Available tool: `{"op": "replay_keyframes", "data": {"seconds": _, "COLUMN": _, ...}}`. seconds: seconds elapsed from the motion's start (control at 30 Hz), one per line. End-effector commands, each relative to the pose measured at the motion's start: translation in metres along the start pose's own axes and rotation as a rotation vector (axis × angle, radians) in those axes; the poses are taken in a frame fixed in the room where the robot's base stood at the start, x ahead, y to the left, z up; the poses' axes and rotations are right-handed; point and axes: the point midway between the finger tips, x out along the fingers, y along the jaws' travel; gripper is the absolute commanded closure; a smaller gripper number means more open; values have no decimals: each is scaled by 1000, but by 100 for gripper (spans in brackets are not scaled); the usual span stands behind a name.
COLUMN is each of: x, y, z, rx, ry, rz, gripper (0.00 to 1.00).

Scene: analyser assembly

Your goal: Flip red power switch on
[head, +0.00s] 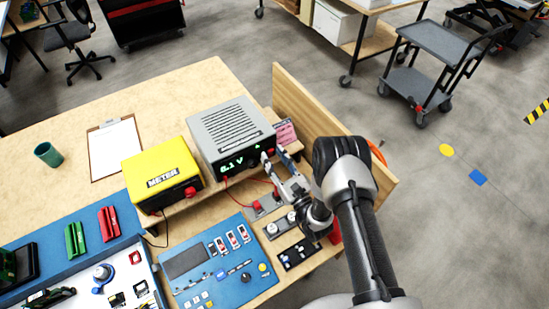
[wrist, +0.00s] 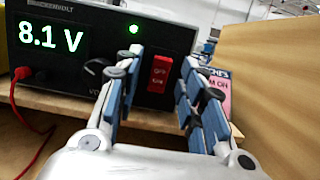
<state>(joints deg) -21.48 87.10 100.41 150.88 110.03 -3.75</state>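The red power switch (wrist: 159,73) is a rocker on the dark front panel of the grey power supply (head: 230,130). In the wrist view it shows between my two fingers, unobstructed; I cannot tell which side of it is pressed in. My gripper (wrist: 156,64) is open and empty, with its fingertips pointing at the panel on either side of the switch. Whether they touch the panel is unclear. The head view shows my gripper (head: 275,165) in front of the supply's right end. The display (wrist: 50,42) reads 8.1 V and a green light (wrist: 134,29) is lit.
A black knob (wrist: 97,67) sits close to my left finger. Red leads (wrist: 22,75) hang from the supply's left side. A yellow meter (head: 162,175) stands left of the supply, a wooden side panel (head: 325,120) rises on the right. A blue control panel (head: 215,265) lies in front.

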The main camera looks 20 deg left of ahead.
Motion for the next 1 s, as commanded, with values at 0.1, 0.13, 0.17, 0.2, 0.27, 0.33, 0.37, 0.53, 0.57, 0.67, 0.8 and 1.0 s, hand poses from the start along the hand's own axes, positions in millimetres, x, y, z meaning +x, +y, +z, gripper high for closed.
{"op": "replay_keyframes", "data": {"seconds": 0.1, "x": 0, "y": 0, "z": 1, "rx": 0, "ry": 0, "rz": 0, "gripper": 63}}
{"op": "replay_keyframes", "data": {"seconds": 0.13, "x": 1, "y": 0, "z": 3, "rx": 0, "ry": 0, "rz": 0, "gripper": 63}}
{"op": "replay_keyframes", "data": {"seconds": 0.17, "x": 2, "y": 0, "z": 5, "rx": 0, "ry": -1, "rz": 0, "gripper": 63}}
{"op": "replay_keyframes", "data": {"seconds": 0.2, "x": 3, "y": 0, "z": 9, "rx": -1, "ry": -1, "rz": 0, "gripper": 63}}
{"op": "replay_keyframes", "data": {"seconds": 0.27, "x": 5, "y": 0, "z": 18, "rx": -1, "ry": -2, "rz": 0, "gripper": 63}}
{"op": "replay_keyframes", "data": {"seconds": 0.33, "x": 8, "y": 0, "z": 30, "rx": -1, "ry": -3, "rz": 0, "gripper": 63}}
{"op": "replay_keyframes", "data": {"seconds": 0.37, "x": 10, "y": 0, "z": 37, "rx": -1, "ry": -3, "rz": 0, "gripper": 63}}
{"op": "replay_keyframes", "data": {"seconds": 0.53, "x": 17, "y": 0, "z": 69, "rx": -1, "ry": -2, "rz": 0, "gripper": 63}}
{"op": "replay_keyframes", "data": {"seconds": 0.57, "x": 18, "y": 0, "z": 73, "rx": -1, "ry": -1, "rz": 0, "gripper": 63}}
{"op": "replay_keyframes", "data": {"seconds": 0.67, "x": 21, "y": 0, "z": 87, "rx": -1, "ry": -1, "rz": 0, "gripper": 63}}
{"op": "replay_keyframes", "data": {"seconds": 0.8, "x": 23, "y": 0, "z": 96, "rx": 0, "ry": 0, "rz": 0, "gripper": 63}}
{"op": "replay_keyframes", "data": {"seconds": 1.0, "x": 23, "y": 0, "z": 98, "rx": 0, "ry": 0, "rz": 0, "gripper": 63}}
